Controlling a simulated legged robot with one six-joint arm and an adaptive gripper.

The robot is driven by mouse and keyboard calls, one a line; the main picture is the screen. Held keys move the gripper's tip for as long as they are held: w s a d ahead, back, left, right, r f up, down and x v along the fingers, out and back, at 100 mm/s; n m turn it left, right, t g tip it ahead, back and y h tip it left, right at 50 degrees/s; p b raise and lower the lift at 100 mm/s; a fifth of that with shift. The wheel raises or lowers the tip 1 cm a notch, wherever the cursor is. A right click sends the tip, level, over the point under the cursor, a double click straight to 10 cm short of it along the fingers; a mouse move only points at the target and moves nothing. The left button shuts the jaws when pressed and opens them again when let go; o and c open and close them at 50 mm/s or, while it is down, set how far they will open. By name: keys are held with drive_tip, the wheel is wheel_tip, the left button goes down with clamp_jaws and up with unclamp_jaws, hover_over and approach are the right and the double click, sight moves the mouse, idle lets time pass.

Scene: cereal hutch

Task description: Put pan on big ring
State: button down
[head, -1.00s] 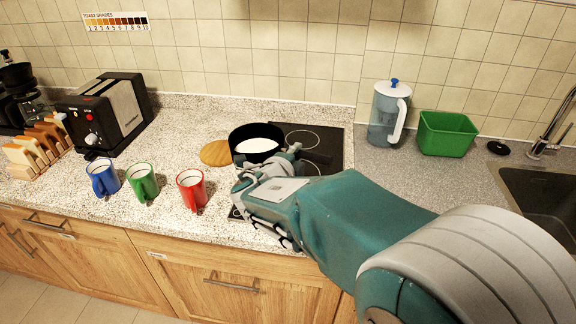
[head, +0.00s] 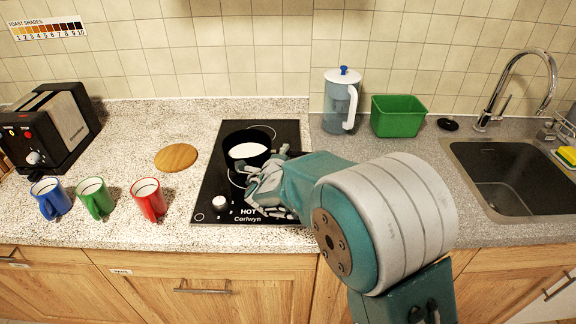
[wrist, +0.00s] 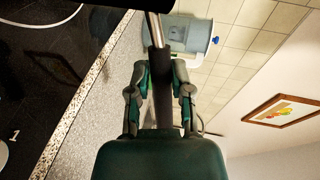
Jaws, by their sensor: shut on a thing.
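The black pan (head: 234,156) holds white liquid and looks level over the black glass hob (head: 211,190). I cannot tell whether its base touches the glass. My gripper (head: 268,184) is at the pan's front right, shut on its handle. In the wrist view the handle (wrist: 158,35) runs between the two fingers of my gripper (wrist: 159,85). One ring outline (head: 264,129) shows behind the pan at right. Another ring's arc (head: 233,178) shows at the pan's front left, partly hidden by the pan. I cannot tell which is bigger.
A round wooden board (head: 176,157) lies bare left of the hob. Red (head: 149,200), green (head: 96,198) and blue (head: 50,199) mugs stand at front left. A jug (head: 341,100) and green tub (head: 398,116) stand behind my arm. A sink (head: 515,175) is at right.

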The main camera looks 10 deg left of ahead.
drive_tip(key=shift+w+d+f, duration=0.35)
drive_tip(key=f, duration=0.3)
drive_tip(key=shift+w+f, duration=0.25)
drive_tip(key=shift+f, duration=0.1)
drive_tip(key=c, duration=0.5)
unclamp_jaws()
drive_tip(key=shift+d, duration=0.1)
drive_tip(key=shift+c, duration=0.2)
